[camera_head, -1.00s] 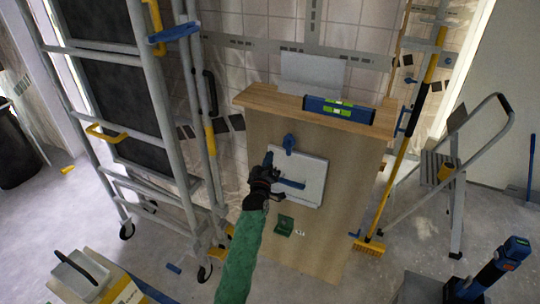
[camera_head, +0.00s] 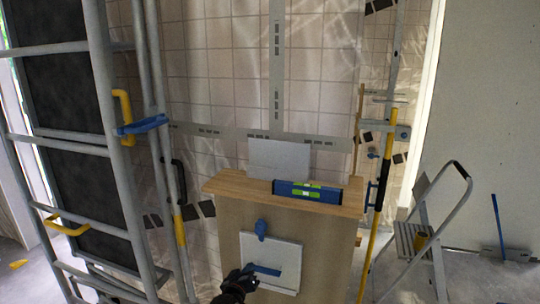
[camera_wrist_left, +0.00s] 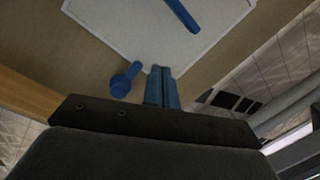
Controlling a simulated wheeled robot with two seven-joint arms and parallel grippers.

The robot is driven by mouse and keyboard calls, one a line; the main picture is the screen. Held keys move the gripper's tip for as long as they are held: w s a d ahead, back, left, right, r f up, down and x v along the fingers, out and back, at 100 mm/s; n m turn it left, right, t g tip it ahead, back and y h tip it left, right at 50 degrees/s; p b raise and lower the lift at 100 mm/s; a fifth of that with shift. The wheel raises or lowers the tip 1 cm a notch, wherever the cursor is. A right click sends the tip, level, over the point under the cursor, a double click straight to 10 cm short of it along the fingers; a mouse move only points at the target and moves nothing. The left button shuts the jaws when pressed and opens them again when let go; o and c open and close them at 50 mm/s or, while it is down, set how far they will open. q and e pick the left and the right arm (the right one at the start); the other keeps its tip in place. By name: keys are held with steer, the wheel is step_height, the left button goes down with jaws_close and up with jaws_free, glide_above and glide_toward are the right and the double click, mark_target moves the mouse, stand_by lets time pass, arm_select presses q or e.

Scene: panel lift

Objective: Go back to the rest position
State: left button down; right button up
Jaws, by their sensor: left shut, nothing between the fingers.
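My left gripper (camera_head: 249,268) is low in the head view, in front of the cabinet and by the left end of the blue handle (camera_head: 266,270). In the left wrist view its blue fingers (camera_wrist_left: 162,84) are together with nothing between them. The white panel (camera_head: 272,262) is on the wooden front, with the handle across it. A blue knob (camera_head: 261,229) sits just above the panel. The panel (camera_wrist_left: 150,35), handle (camera_wrist_left: 183,15) and knob (camera_wrist_left: 124,80) also show in the left wrist view, apart from the fingertips. My right gripper is not in view.
A blue spirit level (camera_head: 308,191) lies on the wooden top (camera_head: 235,186), before a grey plate (camera_head: 279,158). A scaffold (camera_head: 112,130) stands at left. A yellow pole (camera_head: 380,200) and a stepladder (camera_head: 425,235) stand at right.

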arm_select(q)
steer(key=s+a+f+m+g+y, duration=0.1)
steer(key=s+f+g, duration=0.3)
steer(key=s, duration=1.3)
steer(key=s+a+f+m+g+y, duration=0.1)
steer(key=s+a+f+m+g, duration=0.1)
steer(key=s, duration=1.5)
steer(key=s+a+f+m+g+y, duration=0.1)
steer(key=s+a+f+g, duration=0.3)
steer(key=s, duration=1.2)
step_height(320, 180, down, 3)
steer(key=m+g, duration=0.1)
steer(key=g, duration=0.3)
steer(key=shift+s, duration=0.4)
steer(key=shift+a, duration=0.1)
